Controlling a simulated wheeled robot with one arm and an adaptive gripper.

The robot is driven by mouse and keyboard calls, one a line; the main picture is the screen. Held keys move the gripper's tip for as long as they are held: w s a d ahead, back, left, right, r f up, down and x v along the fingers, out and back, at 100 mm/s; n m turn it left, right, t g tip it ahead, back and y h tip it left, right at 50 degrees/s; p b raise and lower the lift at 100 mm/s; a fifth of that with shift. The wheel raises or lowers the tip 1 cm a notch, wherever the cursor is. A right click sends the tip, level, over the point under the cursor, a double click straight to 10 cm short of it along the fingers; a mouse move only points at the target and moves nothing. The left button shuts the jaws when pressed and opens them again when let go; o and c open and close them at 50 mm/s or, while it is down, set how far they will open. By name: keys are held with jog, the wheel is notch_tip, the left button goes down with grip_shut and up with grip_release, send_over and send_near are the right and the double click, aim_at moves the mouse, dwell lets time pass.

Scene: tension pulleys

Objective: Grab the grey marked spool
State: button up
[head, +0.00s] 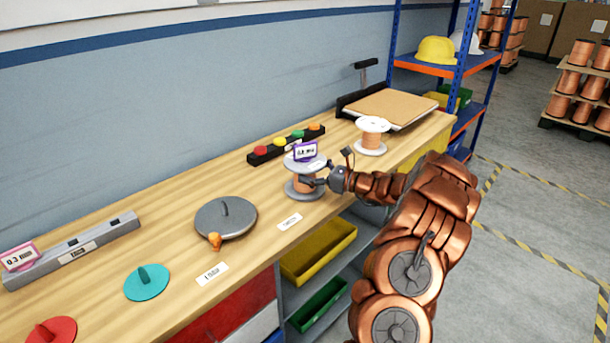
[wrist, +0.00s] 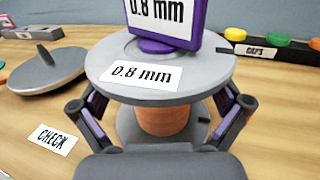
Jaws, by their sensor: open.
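The grey marked spool (head: 305,187) stands upright on the wooden bench in the head view. It has grey flanges, copper wire and a purple-framed tag (head: 305,152) on top. In the wrist view the spool's top flange (wrist: 160,72) carries a "0.8 mm" label, and the purple tag (wrist: 163,22) also reads 0.8 mm. My gripper (wrist: 160,118) is open, with one finger on each side of the copper core (wrist: 162,121) below the top flange. I cannot tell whether the fingers touch the core. The far part of the core is hidden.
A white-flanged copper spool (head: 371,136) stands farther back on the bench. A grey disc with a handle (head: 226,216) lies to the left. A "CHECK" card (wrist: 54,139) lies near the front edge. A dark button strip (head: 287,144) sits behind the grey spool.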

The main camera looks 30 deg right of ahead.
jog(key=shift+w+a, duration=0.2)
jog(key=shift+w, duration=0.25)
jog(key=shift+c, duration=0.4)
jog(key=c, duration=1.8)
jog(key=shift+o, duration=0.2)
jog(key=shift+r, duration=0.15)
